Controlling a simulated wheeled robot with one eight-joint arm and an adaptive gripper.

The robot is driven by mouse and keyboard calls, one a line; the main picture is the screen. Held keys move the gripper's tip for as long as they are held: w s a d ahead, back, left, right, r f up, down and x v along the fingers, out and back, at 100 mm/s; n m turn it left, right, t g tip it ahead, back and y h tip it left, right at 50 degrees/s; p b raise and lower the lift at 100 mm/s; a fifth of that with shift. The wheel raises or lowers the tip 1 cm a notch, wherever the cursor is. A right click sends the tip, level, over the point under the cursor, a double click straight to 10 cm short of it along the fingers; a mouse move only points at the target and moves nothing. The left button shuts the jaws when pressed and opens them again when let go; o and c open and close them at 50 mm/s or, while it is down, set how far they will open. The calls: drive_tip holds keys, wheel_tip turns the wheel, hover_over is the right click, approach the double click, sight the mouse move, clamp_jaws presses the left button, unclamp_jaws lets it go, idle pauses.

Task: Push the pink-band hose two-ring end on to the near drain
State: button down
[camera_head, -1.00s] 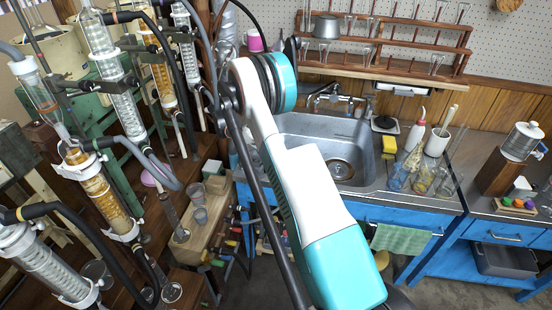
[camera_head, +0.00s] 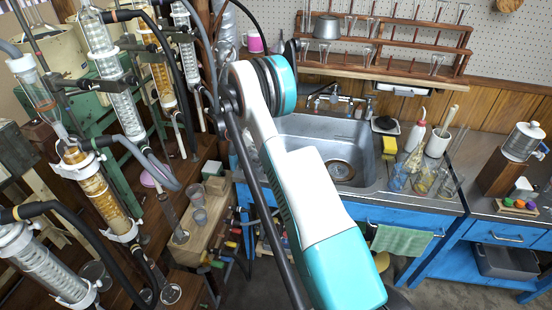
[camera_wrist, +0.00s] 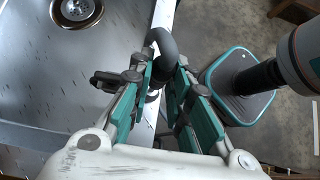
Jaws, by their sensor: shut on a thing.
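My gripper (camera_wrist: 168,82) shows in the wrist view, its two fingers closed on a dark, curved hose end (camera_wrist: 161,42). The hose bends over between the fingertips, above the sink's front edge. No pink band or rings can be made out on it. In the head view my own arm hides the gripper and the held hose. Which fitting is the near drain cannot be told. Several dark hoses run along the glass condensers at the left, including one low at the left (camera_head: 85,235).
The metal sink (camera_head: 300,130) has a round drain opening (camera_head: 340,170), also in the wrist view (camera_wrist: 77,10). Glass condensers (camera_head: 98,195) crowd the left. Coloured taps (camera_head: 236,232) sit low beside the sink cabinet. A green towel (camera_head: 402,242) hangs in front. Floor is open at the right.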

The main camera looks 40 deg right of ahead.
drive_tip(key=shift+f, duration=0.1)
drive_tip(key=c, duration=1.4)
unclamp_jaws()
wheel_tip(320, 180, up, 10)
